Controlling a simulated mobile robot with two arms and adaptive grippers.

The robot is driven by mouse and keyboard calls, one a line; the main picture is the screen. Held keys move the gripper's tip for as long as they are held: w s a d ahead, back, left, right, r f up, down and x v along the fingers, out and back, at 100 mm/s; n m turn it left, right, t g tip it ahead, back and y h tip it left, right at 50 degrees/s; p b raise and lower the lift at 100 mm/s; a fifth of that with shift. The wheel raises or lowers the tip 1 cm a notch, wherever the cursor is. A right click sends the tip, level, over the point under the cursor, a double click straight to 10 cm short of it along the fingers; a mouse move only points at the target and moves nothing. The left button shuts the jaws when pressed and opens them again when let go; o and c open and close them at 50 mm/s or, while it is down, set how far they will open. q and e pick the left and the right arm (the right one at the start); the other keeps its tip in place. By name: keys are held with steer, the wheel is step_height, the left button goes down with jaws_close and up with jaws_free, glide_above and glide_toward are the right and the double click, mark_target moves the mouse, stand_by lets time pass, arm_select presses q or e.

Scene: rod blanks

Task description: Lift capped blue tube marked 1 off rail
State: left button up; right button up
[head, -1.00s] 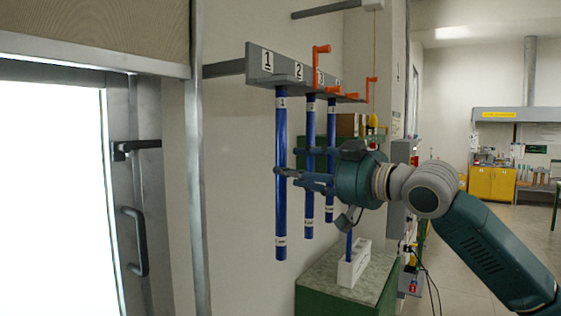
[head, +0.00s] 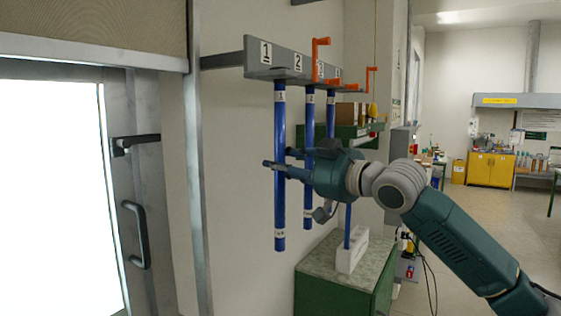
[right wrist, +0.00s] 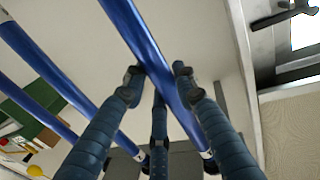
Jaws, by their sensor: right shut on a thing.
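The blue tube marked 1 (head: 280,205) hangs upright below the grey rail (head: 256,72), under the rail's label 1. It has white bands near its top and bottom; a cap is too small to make out. Its top is right at the rail's underside, and I cannot tell whether they touch. My right gripper (head: 279,160) is shut around the tube at about mid-length, coming from the right. In the right wrist view the tube (right wrist: 138,38) runs between the fingers of the gripper (right wrist: 158,76). My left gripper is out of view.
Two more blue tubes, 2 (head: 308,205) and 3 (head: 331,110), hang close behind on the right. An orange crank-shaped piece (head: 316,60) stands at the rail. A white block (head: 351,252) holding a blue rod stands on a green cabinet (head: 320,290). A door handle (head: 136,235) is at left.

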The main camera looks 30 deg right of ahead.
steer(key=shift+s+d+r+b, duration=0.1)
steer(key=shift+r+b, duration=0.1)
steer(key=shift+b, duration=0.15)
step_height(320, 180, up, 7)
steer(key=d+b+v, duration=0.2)
steer(key=b+v, duration=0.1)
steer(key=v, duration=0.6)
steer(key=w+d+b+v, duration=0.1)
steer(key=b+v, duration=0.3)
steer(key=v, duration=0.6)
steer(key=shift+d, duration=0.55)
steer(key=shift+f, duration=0.15)
steer(key=shift+w+f, duration=0.1)
